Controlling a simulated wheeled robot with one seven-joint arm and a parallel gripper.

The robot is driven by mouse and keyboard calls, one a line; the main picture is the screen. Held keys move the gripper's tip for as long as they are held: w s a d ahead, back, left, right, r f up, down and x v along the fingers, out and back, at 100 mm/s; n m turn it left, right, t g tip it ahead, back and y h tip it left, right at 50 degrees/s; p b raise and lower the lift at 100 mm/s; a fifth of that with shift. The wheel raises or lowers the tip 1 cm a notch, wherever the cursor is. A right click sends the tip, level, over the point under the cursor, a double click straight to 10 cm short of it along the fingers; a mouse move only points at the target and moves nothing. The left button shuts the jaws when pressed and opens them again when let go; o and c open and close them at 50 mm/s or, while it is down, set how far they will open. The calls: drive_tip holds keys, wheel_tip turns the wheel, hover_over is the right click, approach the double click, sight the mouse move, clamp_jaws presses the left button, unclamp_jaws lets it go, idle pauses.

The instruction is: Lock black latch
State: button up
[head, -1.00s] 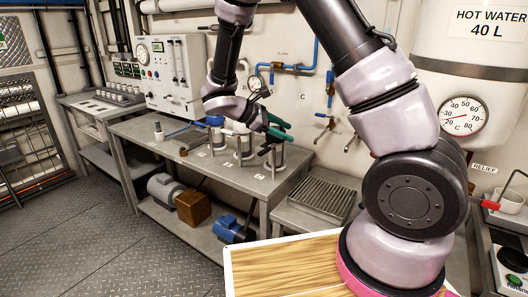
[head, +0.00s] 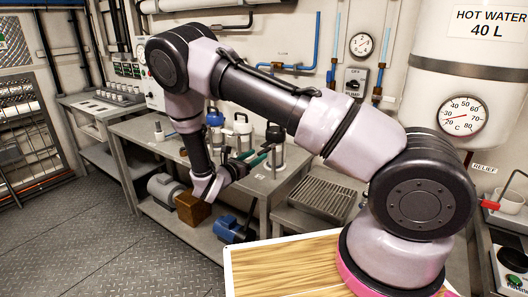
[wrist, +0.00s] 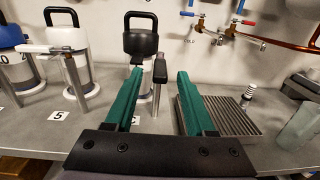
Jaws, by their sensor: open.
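A canister with a black lid and handle (wrist: 140,38) stands upright on the bench. A metal post (wrist: 157,92) stands at its front right and carries the black latch (wrist: 160,70), a short dark lever. In the wrist view the lever points toward me and appears between the two green fingers of my gripper (wrist: 160,74). My gripper is open, with nothing held. I cannot tell whether the fingers touch the lever. In the head view my gripper (head: 258,157) is at the bench's front side, beside the black-lidded canister (head: 274,134), partly hidden by my wrist.
A white canister with a black handle (wrist: 70,45) and a white latch (wrist: 48,48) stands left, near the label 5. A blue-lidded canister (wrist: 14,65) is further left. A ribbed grate (wrist: 222,122) lies right. Pipes and valves (wrist: 235,28) line the wall behind.

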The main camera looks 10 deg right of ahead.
sight(264, 150)
drive_tip(key=shift+x, duration=2.7)
clamp_jaws()
